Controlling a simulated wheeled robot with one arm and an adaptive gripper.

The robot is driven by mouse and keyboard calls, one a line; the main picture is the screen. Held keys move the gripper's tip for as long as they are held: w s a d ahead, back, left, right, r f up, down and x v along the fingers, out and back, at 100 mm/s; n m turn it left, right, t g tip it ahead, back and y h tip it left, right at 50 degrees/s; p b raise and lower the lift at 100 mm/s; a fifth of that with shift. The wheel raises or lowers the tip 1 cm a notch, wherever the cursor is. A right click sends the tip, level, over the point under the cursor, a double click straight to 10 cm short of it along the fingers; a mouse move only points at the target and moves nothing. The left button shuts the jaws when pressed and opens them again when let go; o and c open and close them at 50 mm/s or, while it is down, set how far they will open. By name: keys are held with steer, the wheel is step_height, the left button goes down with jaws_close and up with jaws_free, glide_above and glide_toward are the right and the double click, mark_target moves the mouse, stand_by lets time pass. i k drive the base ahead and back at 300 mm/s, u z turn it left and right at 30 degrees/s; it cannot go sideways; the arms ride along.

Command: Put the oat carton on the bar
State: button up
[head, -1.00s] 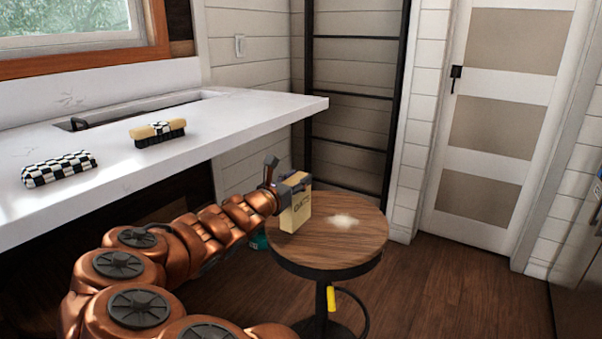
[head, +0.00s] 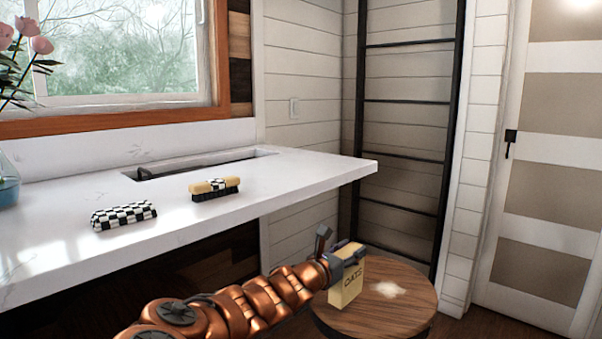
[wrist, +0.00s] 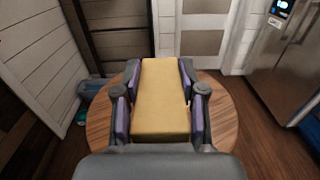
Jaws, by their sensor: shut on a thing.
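The oat carton (head: 345,287) is a tan box with OATS printed on its side. My gripper (head: 343,258) is shut on the upper part of the carton, which is upright at the round wooden stool. In the wrist view the carton (wrist: 162,98) lies between both fingers, with the stool top beneath. I cannot tell whether its base touches the stool. The bar (head: 270,180) is the white counter under the window, to the left of and higher than the carton.
On the bar are a checkered case (head: 123,215) and a brush (head: 214,188), with a recess (head: 200,163) behind them. A flower vase (head: 8,180) stands at the far left. The bar's right end is clear. The stool (head: 395,310) has a pale spill.

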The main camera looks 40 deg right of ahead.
mark_target(325, 164)
steer(key=k, duration=0.45)
steer(key=z, duration=1.8)
steer(key=i, duration=0.85)
steer(key=u, duration=1.1)
